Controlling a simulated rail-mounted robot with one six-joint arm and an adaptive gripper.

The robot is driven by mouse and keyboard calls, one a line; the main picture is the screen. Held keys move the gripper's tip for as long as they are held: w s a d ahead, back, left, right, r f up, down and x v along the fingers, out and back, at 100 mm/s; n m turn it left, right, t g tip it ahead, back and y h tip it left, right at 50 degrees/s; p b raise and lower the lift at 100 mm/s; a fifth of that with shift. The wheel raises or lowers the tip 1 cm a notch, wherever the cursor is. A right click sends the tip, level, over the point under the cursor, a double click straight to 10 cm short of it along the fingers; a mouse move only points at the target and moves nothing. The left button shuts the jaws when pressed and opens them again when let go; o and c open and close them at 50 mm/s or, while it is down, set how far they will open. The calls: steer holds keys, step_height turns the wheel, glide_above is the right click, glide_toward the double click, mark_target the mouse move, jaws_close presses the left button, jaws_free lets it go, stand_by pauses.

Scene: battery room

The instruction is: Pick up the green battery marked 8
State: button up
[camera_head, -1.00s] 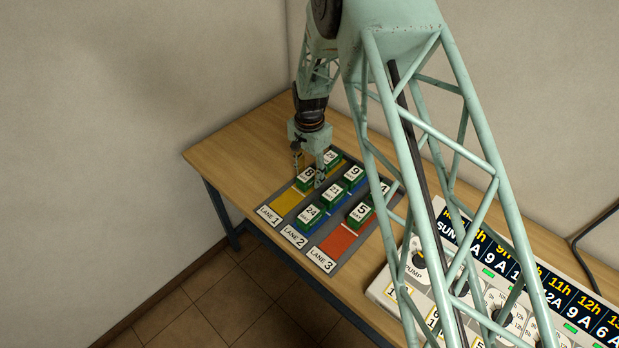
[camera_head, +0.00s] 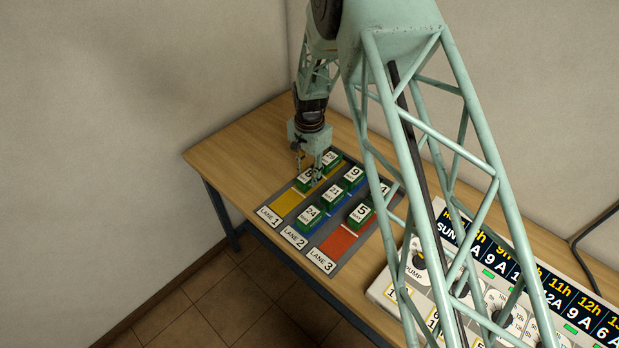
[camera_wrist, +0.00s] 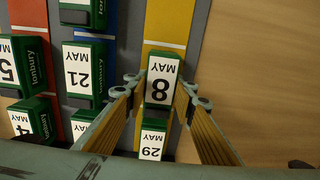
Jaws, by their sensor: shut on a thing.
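The green battery marked 8 (camera_wrist: 161,84) has a white label reading "8 MAY" and sits on the yellow strip of lane 1. My gripper (camera_wrist: 160,84) has its two fingers on either side of this battery near its top, shut on it. In the head view the battery (camera_head: 306,179) is partly hidden by my gripper (camera_head: 306,172), which reaches down from above. I cannot tell whether the battery is clear of the board.
A green battery marked 29 (camera_wrist: 152,144) stands in the same lane, close to battery 8. Battery 21 (camera_wrist: 83,72) stands in the neighbouring blue lane. A control panel (camera_head: 384,290) lies at the right of the wooden table (camera_head: 235,150). The front of lane 1 (camera_head: 286,204) is empty.

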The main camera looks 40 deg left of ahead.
mark_target(310, 174)
steer(key=shift+r, duration=0.1)
steer(key=shift+r+b, duration=0.55)
steer(key=shift+r, duration=4.4)
steer(key=shift+s+d+f, duration=0.1)
